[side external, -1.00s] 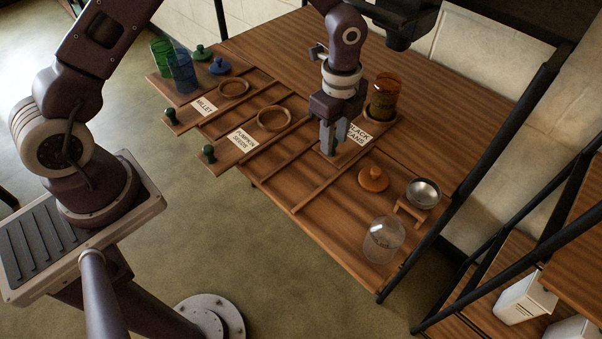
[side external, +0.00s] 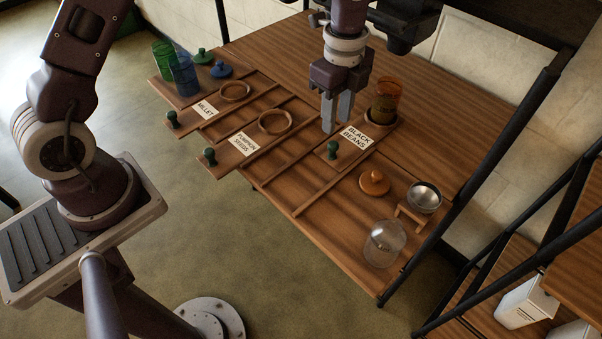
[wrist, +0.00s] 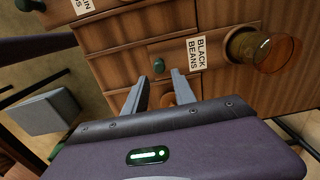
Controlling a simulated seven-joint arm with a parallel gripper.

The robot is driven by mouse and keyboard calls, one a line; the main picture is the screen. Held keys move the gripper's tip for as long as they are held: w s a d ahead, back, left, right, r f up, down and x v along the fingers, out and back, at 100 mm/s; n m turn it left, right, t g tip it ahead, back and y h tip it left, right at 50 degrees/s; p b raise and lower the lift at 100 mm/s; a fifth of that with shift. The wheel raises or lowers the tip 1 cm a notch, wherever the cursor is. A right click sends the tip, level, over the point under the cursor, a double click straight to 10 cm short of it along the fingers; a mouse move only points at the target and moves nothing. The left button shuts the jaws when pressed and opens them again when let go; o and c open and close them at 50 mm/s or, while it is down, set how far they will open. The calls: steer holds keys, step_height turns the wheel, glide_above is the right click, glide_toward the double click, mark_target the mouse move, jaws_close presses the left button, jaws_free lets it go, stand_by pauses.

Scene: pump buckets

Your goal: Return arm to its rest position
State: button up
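My gripper (side external: 337,112) hangs above the black beans board (side external: 345,150), with its two fingers apart and nothing between them. In the wrist view my gripper (wrist: 158,84) also shows open and empty. The green knob (side external: 333,149) of the black beans board is just below the fingertips, and a gap seems to separate them. The same green knob (wrist: 158,65) shows beyond the fingers in the wrist view. An amber jar (side external: 385,100) stands in the ring at the far end of that board.
Millet (side external: 205,109) and pumpkin seeds (side external: 244,143) boards lie to the left with empty rings. Green (side external: 162,53) and blue (side external: 184,75) jars stand at far left. An orange lid (side external: 375,183), metal bowl (side external: 424,196) and clear jar (side external: 384,243) are at right. A black post (side external: 500,157) borders the table.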

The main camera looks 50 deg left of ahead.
steer(key=s+a+r+n+t+y, duration=0.1)
steer(key=s+a+r+n, duration=0.25)
steer(key=s+r, duration=0.35)
steer(key=s+a+r+n+t, duration=0.25)
steer(key=s+r+n, duration=0.25)
steer(key=r, duration=0.3)
steer(key=s+a+r+n+t+h, duration=0.1)
steer(key=s+a+r+n+t, duration=0.1)
steer(key=s+n, duration=0.7)
steer(key=s, duration=0.5)
steer(key=shift+a, duration=0.35)
